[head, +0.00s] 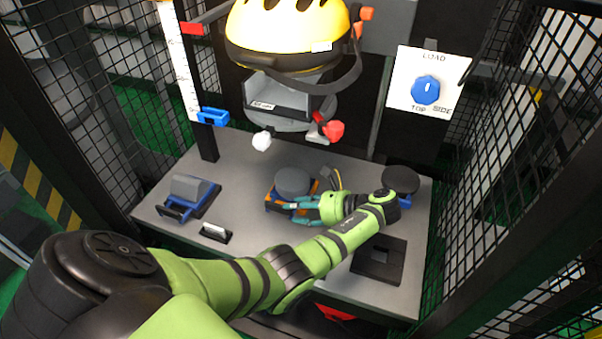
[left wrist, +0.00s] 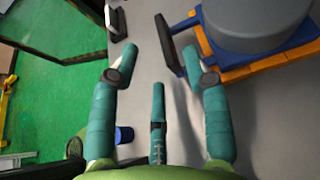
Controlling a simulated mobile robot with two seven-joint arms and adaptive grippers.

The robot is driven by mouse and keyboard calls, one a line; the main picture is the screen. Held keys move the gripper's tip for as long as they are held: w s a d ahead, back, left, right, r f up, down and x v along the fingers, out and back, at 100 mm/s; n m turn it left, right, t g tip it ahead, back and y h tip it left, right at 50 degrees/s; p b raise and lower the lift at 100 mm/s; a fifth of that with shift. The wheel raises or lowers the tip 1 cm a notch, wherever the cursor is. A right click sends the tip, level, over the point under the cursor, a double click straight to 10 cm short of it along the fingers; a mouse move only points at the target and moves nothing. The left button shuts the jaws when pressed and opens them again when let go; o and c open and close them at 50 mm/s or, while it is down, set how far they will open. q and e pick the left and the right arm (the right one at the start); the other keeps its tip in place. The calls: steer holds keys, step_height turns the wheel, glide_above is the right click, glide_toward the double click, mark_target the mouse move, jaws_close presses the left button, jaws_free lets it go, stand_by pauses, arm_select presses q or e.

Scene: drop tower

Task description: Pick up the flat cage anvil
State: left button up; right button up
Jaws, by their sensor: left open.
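A squat grey cylinder (head: 293,182) with a flat top sits on a blue and orange base in the middle of the grey table; I take it as the flat cage anvil. It also shows at the top right of the left wrist view (left wrist: 255,20). A dark upright handle plate (left wrist: 169,45) stands out from its base. My left gripper (head: 297,210) is open at the near side of the anvil. In the left wrist view its fingertips (left wrist: 158,58) lie either side of the plate, which is nearer the right finger. Contact cannot be told. My right gripper is not in view.
A grey block on a blue cradle (head: 189,190) stands at left, a small label holder (head: 215,232) before it. A dark disc (head: 401,180) and a black slotted plate (head: 378,260) are at right. A yellow helmet (head: 288,35) hangs above. Mesh walls (head: 115,95) enclose the sides.

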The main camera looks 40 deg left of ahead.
mark_target(278, 208)
arm_select(q)
steer(key=shift+w+f, duration=0.2)
steer(key=shift+f, duration=0.2)
steer(key=shift+a+f, duration=0.15)
steer(key=shift+a, duration=0.2)
steer(key=b+x, duration=0.1)
steer(key=x, duration=0.5)
steer(key=shift+s+a, duration=0.15)
steer(key=shift+s, duration=0.05)
jaws_close()
steer(key=shift+w+r, duration=0.1)
steer(key=shift+r, duration=0.1)
